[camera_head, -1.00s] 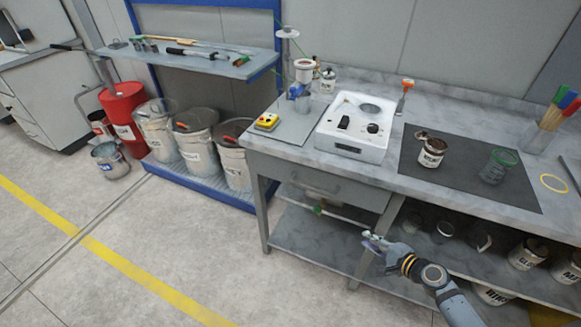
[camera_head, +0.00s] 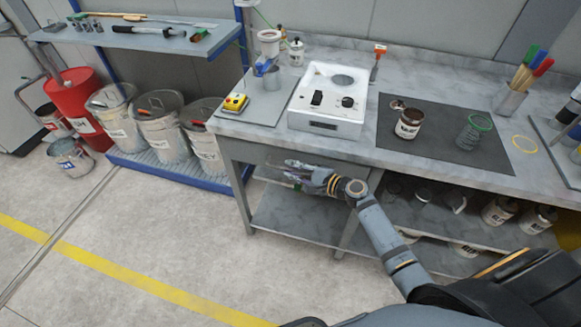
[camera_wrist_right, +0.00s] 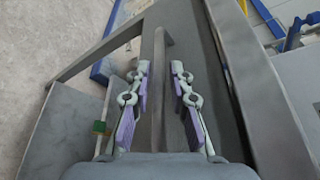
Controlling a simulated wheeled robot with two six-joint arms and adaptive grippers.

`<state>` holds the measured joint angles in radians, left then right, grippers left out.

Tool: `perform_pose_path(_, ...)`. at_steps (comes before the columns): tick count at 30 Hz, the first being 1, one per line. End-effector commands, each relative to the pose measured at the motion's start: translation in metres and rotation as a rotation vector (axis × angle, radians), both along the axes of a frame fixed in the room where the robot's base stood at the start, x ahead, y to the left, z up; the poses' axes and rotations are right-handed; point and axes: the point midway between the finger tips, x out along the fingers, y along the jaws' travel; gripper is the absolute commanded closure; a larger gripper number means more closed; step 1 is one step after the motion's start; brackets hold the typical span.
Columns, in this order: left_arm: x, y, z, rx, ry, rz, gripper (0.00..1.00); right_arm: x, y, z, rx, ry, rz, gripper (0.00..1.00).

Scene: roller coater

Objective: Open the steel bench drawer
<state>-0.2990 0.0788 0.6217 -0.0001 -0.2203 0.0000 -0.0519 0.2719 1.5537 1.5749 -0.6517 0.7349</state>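The steel bench drawer (camera_head: 262,153) is under the left part of the marble-topped bench; its front looks closed and is partly hidden by my right gripper (camera_head: 297,170). In the right wrist view, a grey bar that looks like the drawer handle (camera_wrist_right: 158,42) runs lengthwise between the two fingers of my right gripper (camera_wrist_right: 160,68). The fingers are open, one on each side of the bar, with a visible gap on both sides. My left gripper is not in view.
The bench top (camera_head: 365,155) holds a white hotplate-like device (camera_head: 328,122), a yellow button box (camera_head: 235,103) and a dark mat (camera_head: 440,155) with a can. Lower shelves (camera_head: 295,213) lie under the drawer. Pails (camera_head: 160,130) stand left. The floor in front is free.

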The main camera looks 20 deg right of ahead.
Motion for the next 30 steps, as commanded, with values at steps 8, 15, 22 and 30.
perform_pose_path(8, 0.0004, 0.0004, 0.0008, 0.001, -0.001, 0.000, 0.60, 0.0077, 0.0067, -0.0026, 0.000, 0.001, 0.002, 0.79)
perform_pose_path(15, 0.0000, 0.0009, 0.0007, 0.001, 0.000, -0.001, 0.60, 0.0075, 0.0063, -0.0025, -0.001, 0.000, 0.002, 0.97)
perform_pose_path(22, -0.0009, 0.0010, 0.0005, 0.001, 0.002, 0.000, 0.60, 0.0075, 0.0062, -0.0025, -0.001, 0.000, 0.001, 1.00)
perform_pose_path(30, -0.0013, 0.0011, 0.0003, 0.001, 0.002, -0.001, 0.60, 0.0074, 0.0060, -0.0028, -0.001, 0.000, 0.001, 1.00)
